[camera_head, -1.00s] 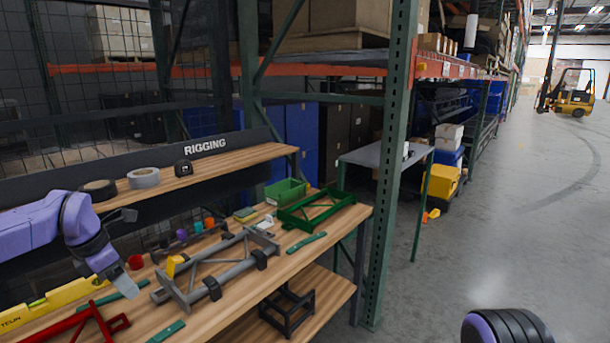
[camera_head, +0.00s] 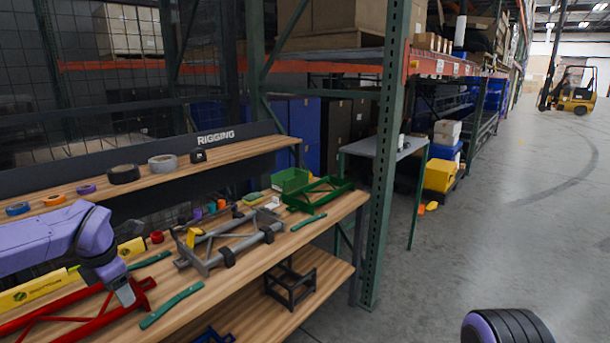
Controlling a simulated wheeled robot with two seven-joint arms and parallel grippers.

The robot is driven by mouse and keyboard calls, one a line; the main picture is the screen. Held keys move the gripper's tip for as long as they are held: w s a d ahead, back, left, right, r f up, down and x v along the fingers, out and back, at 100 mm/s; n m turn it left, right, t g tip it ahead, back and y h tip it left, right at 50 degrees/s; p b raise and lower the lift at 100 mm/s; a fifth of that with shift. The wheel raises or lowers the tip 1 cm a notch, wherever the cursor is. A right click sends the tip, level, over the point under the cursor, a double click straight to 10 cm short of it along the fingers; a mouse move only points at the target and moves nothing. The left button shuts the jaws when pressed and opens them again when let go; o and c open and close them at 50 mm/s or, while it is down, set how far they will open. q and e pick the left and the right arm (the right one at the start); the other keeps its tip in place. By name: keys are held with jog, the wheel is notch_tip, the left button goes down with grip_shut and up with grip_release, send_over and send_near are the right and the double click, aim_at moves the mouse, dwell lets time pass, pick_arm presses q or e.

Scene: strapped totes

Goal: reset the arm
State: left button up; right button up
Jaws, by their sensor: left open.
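My left arm comes in from the left in purple. Its grey left gripper (camera_head: 125,293) points down over the near left part of the wooden workbench (camera_head: 215,296), in front of the end of a red metal frame (camera_head: 90,326). The jaws are open, and I see nothing held in them. Whether the fingertips touch the red frame, I cannot tell. My right gripper is out of view; only a dark rounded part of my own body shows at the bottom right.
A grey frame (camera_head: 231,243), a green frame (camera_head: 318,196) and a green bin (camera_head: 290,179) lie to the right on the bench. Tape rolls (camera_head: 162,162) sit on the upper shelf. A green rack post (camera_head: 386,165) stands at the bench's right end. The right floor (camera_head: 500,220) is clear.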

pick_arm(q)
jog(key=s+d+f+m+t+y, duration=0.2)
jog(key=s+d+f+m+y, duration=0.15)
jog(key=s+f+m, duration=0.55)
jog(key=s+d+f+m+t+y, duration=0.25)
jog(key=d+f+m, duration=0.2)
jog(key=f, duration=0.95)
jog(key=s+d+f+m+g+h, duration=0.1)
jog(key=s+f+m, duration=0.2)
jog(key=s, duration=0.5)
jog(key=s+d+f+m+g+h, duration=0.1)
jog(key=s+f+m, duration=0.2)
jog(key=s, duration=0.5)
jog(key=s+d+f+m+g+h, duration=0.1)
jog(key=s+f+m, duration=0.2)
jog(key=s, duration=0.6)
jog(key=shift+d+f+g+h, duration=0.25)
jog(key=shift+f+g+h, duration=0.1)
jog(key=shift+f, duration=0.4)
jog(key=shift+s, duration=0.1)
